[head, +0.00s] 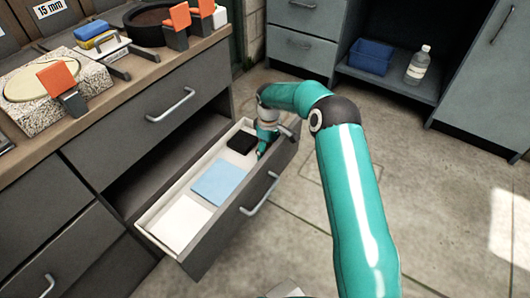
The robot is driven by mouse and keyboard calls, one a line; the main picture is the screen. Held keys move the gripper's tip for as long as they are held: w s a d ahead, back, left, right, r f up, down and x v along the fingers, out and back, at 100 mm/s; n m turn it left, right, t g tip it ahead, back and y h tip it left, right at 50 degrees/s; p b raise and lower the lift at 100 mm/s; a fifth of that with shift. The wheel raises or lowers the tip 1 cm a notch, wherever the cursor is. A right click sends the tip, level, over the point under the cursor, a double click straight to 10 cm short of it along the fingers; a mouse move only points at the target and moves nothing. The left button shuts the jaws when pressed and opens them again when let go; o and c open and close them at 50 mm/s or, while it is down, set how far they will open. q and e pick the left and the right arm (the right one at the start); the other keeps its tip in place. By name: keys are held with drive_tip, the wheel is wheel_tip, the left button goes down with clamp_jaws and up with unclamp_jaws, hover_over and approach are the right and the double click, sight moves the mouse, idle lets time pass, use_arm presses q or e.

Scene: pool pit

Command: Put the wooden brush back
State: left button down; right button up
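No wooden brush can be made out in the head view. My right arm reaches in from the lower right, and its gripper (261,152) points down into the far end of an open drawer (222,227). The fingers are small and partly hidden by the drawer front, so I cannot tell whether they are open or hold anything. In the drawer lie a white flat piece (181,222), a light blue flat piece (220,181) and a black block (242,142) beside the gripper. My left gripper is not in view.
The worktop above holds a stone block (40,112) with an orange-tipped clamp, a yellow and blue sponge (92,33) and a dark round pan (150,22). A blue bin (370,56) and a bottle (417,66) stand on a low shelf. The floor at right is clear.

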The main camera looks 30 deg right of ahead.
drive_tip(key=o, duration=1.1)
drive_tip(key=shift+c, duration=0.2)
wheel_tip(320, 180, up, 12)
drive_tip(key=p, duration=0.4)
drive_tip(key=shift+p, duration=0.3)
drive_tip(key=shift+r, duration=0.1)
